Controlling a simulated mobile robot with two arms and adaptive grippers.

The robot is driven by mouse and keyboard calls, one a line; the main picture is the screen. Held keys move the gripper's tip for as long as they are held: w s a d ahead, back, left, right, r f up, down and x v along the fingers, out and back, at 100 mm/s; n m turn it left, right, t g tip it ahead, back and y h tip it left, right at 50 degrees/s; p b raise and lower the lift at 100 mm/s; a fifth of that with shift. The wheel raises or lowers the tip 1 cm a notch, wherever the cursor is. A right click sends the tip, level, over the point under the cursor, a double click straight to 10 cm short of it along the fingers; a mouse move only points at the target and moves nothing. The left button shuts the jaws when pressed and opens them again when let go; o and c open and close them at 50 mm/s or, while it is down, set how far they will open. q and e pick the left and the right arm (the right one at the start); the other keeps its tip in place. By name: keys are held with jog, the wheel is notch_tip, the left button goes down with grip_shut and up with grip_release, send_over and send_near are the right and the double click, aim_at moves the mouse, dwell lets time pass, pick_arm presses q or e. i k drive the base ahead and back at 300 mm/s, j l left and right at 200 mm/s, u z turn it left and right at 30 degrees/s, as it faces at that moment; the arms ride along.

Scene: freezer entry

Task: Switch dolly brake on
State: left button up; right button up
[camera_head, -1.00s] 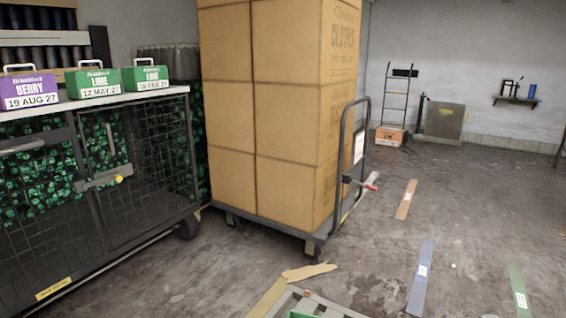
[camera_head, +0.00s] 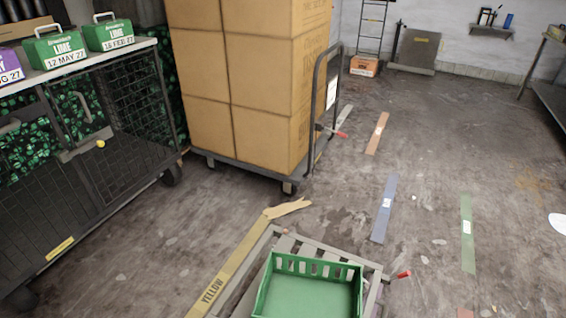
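A grey platform dolly (camera_head: 231,166) carries a tall stack of brown cardboard boxes (camera_head: 240,90) left of centre in the head view. Its upright tube handle (camera_head: 318,95) stands at the right end. A brake lever with a red tip (camera_head: 340,134) sticks out to the right low on the handle. A second red-tipped lever (camera_head: 402,275) shows at the right edge of a low grey slatted frame (camera_head: 250,268) at the bottom. I cannot tell either brake's state. Neither of my grippers is in view.
A green crate (camera_head: 310,267) sits on the slatted frame. A dark mesh cage (camera_head: 125,115) with green cases (camera_head: 57,45) on top stands left. Yellow (camera_head: 235,270), blue (camera_head: 384,208), green (camera_head: 467,232) and orange (camera_head: 377,133) strips mark the floor. Right of the dolly, the floor is mostly clear.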

aim_at(407, 274)
jog(key=z, duration=1.25)
